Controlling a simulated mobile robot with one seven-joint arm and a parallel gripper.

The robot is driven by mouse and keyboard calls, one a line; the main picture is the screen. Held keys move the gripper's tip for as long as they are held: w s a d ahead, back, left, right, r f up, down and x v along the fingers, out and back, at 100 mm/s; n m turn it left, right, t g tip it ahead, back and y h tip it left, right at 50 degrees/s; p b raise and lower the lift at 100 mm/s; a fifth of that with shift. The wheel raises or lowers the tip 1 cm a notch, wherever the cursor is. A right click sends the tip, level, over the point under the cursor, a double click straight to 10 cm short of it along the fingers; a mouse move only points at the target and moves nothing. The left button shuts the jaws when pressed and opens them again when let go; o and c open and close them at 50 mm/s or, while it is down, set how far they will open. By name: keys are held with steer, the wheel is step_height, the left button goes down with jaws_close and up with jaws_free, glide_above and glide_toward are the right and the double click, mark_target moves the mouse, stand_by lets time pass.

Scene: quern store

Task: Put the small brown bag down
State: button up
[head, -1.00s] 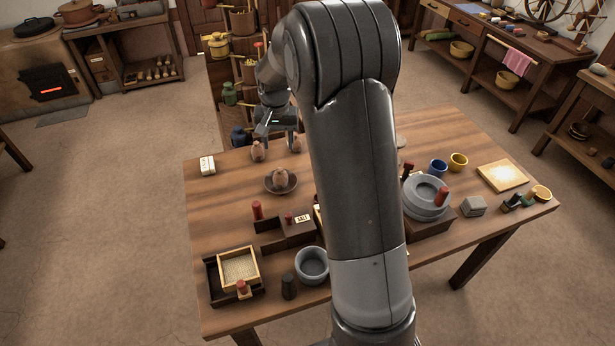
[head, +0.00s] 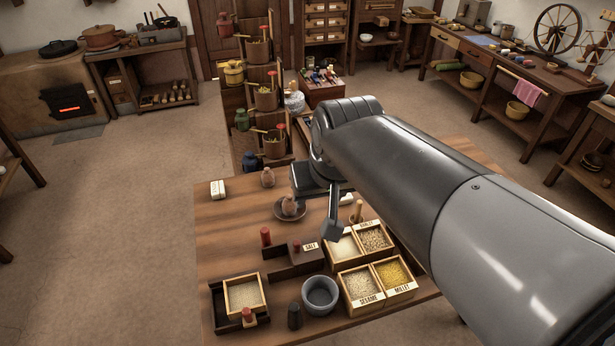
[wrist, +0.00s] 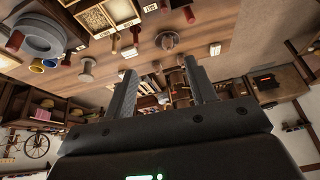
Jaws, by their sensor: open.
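I cannot tell which one is the task's bag.
A white block (head: 218,189) lies at the table's back left. A SALT box (head: 295,256), grain boxes (head: 377,285), a grey bowl (head: 320,294) and a tray (head: 243,294) fill the front. Bare wood lies left of the dish. My arm hides the table's right side.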

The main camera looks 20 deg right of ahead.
steer(key=shift+n+t, duration=0.3)
steer(key=shift+t, duration=0.1)
steer(key=s, duration=0.5)
steer(key=shift+s+f, duration=0.15)
steer(key=shift+f, duration=0.25)
steer(key=shift+o, duration=0.4)
